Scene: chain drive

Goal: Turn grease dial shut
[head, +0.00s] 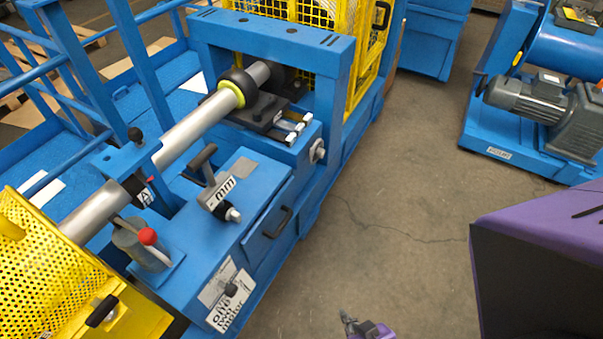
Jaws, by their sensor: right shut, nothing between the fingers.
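My right gripper (348,318) shows small at the bottom edge, over the bare floor. Its fingers are shut and empty, apart from the machine. The grease dial is not clearly marked. A small round grey dial (318,151) sits on the blue frame's right side. A black knob with a pale end (230,212) sits below a labelled lever on the blue housing (258,175). A small dark knob (230,289) is by the white label on the front. I cannot tell which is the grease dial, or its setting. My left gripper is out of view.
A red-tipped lever (147,238) stands at the left of the housing. A silver shaft (190,130) runs above it. Yellow mesh guards (45,262) stand at lower left and at the back. Open concrete floor (390,215) lies right of the machine. A motor unit (540,100) stands at upper right.

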